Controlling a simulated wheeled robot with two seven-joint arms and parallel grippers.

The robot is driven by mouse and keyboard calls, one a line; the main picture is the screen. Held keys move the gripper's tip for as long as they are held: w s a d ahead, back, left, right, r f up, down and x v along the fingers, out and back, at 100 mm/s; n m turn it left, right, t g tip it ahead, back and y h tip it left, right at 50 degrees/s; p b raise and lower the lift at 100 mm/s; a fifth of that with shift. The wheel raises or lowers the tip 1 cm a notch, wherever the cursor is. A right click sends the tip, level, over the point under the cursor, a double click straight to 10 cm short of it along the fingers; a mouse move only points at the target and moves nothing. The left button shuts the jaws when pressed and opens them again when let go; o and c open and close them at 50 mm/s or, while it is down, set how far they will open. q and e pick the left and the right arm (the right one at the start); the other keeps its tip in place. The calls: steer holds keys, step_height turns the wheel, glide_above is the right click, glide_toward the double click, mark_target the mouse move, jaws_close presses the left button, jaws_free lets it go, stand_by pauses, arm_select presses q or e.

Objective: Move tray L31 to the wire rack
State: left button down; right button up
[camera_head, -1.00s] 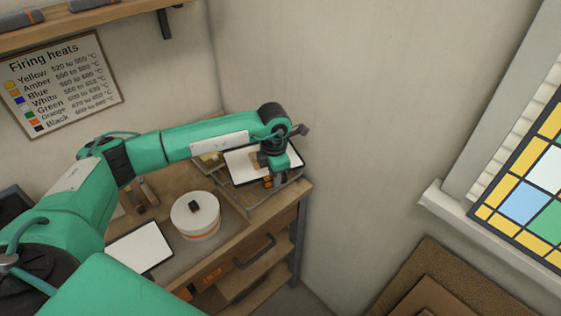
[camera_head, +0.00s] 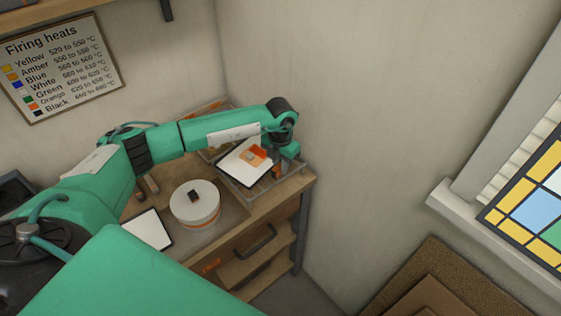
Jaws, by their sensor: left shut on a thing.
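A white tray (camera_head: 234,167) with a dark edge carries orange pieces (camera_head: 258,151). No label can be read on it. My left gripper (camera_head: 274,166) is shut on the right side of this tray, and the wrist hides part of that side. The wire rack (camera_head: 263,191) stands on the far right end of the bench. The tray is over the rack and covers much of it; whether they touch cannot be told. My right gripper is not in view.
A round white pot-like kiln (camera_head: 191,211) with a dark knob and orange band stands on the bench left of the rack. Another white tray (camera_head: 148,230) lies in front of it. The bench (camera_head: 295,184) ends at the right, near the wall (camera_head: 330,120).

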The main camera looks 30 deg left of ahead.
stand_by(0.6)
arm_select(q)
steer(key=shift+f, duration=0.1)
stand_by(0.6)
steer(key=c, duration=1.3)
jaws_free()
steer(key=shift+o, duration=0.2)
